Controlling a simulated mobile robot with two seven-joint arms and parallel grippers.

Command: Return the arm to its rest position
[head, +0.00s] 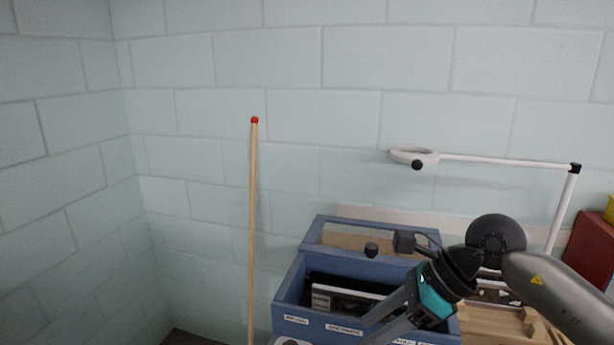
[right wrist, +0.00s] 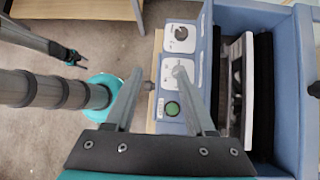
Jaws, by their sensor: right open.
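My right gripper (head: 368,331) comes in from the right in the head view, over the front of the blue box. In the right wrist view its two fingers (right wrist: 158,76) stand apart with nothing between them. Beyond them is the box's front panel, with a green button (right wrist: 172,108) and a black knob (right wrist: 181,33). What looks like my left arm's gripper (right wrist: 80,62) shows small and dark at the left of the right wrist view, over the floor; its jaws are too small to judge. The left arm is out of the head view.
The labelled blue box (head: 283,296) holds dark and white items. A wooden pole with a red tip (head: 253,220) stands left of it. A white ring on a bracket arm (head: 500,160) hangs above at right. A wooden surface (right wrist: 90,9) shows at the wrist view's top; floor lies below.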

